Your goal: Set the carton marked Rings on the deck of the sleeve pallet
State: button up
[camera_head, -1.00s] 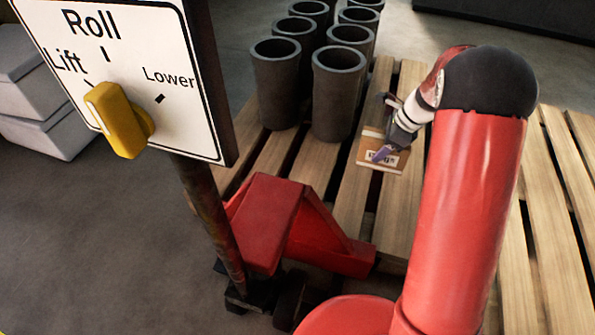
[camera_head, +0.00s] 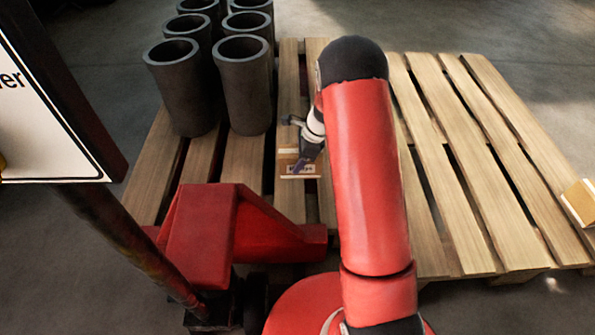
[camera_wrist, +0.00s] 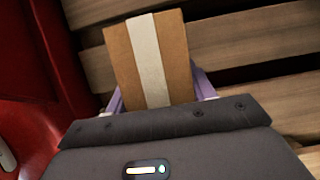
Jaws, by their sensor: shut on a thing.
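A small brown carton (camera_head: 290,163) with a white label is in my gripper (camera_head: 303,163) in the head view; the label's print is too small to read surely. In the wrist view the carton (camera_wrist: 178,55) shows a pale tape stripe, with the purple fingers of my gripper (camera_wrist: 160,95) on both sides of it. My gripper is shut on it. The wooden sleeve pallet (camera_head: 440,140) lies beneath, and the carton appears over its slats near the sleeves. Whether the carton touches the deck cannot be told.
Several dark grey sleeves (camera_head: 245,85) stand on the pallet's left part. A red pallet jack (camera_head: 205,235) is at its near side, with a sign post at left. Another carton (camera_head: 581,201) shows at the right edge.

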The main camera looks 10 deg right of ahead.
notch_tip(320, 180, down, 5)
jog(key=shift+f+b, duration=0.1)
jog(key=shift+b, duration=0.45)
jog(key=o, duration=1.1)
